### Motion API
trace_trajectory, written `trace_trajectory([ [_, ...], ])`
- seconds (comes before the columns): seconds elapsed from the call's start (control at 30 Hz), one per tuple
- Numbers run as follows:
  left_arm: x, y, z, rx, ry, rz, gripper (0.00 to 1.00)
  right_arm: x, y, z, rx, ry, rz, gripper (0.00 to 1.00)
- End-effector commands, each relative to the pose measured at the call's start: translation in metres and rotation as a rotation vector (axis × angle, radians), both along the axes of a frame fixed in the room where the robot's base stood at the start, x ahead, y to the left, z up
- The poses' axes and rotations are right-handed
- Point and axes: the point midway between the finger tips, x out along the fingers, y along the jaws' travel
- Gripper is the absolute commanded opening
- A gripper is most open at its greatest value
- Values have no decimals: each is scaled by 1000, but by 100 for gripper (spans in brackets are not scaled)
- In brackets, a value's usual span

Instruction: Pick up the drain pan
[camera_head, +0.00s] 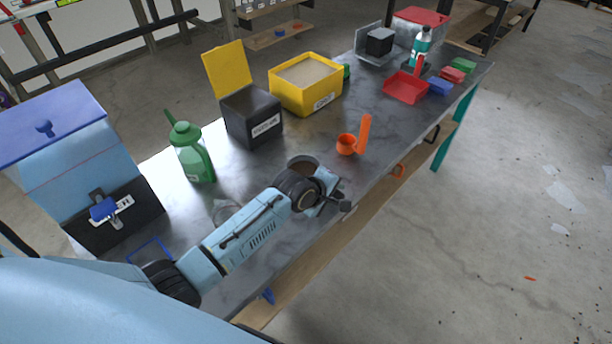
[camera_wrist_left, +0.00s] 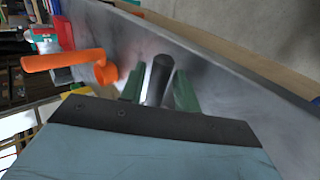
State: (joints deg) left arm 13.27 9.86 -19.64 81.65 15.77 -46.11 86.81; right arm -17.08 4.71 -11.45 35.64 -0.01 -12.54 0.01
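My right gripper is not in view.
An orange cup with an upright handle (camera_head: 346,145) stands just beyond my left gripper. Farther back are a green watering can (camera_head: 190,150), a black bin (camera_head: 252,118), a yellow box (camera_head: 306,95) and a red tray (camera_head: 405,88).

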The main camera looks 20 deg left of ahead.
Motion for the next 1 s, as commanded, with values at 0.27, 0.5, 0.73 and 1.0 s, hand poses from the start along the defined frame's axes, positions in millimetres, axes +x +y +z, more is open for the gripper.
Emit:
trace_trajectory([
  [0.27, 0, 0, 0, -1, 0, -1, 25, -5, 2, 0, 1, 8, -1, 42],
  [0.5, 0, 0, 0, 0, 1, -1, 0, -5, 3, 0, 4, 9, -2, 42],
  [0.73, 1, 0, 0, 0, -1, -1, 0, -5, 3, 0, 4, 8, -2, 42],
  [1.0, 1, -1, 19, -1, -4, -1, 0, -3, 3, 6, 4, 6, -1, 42],
])
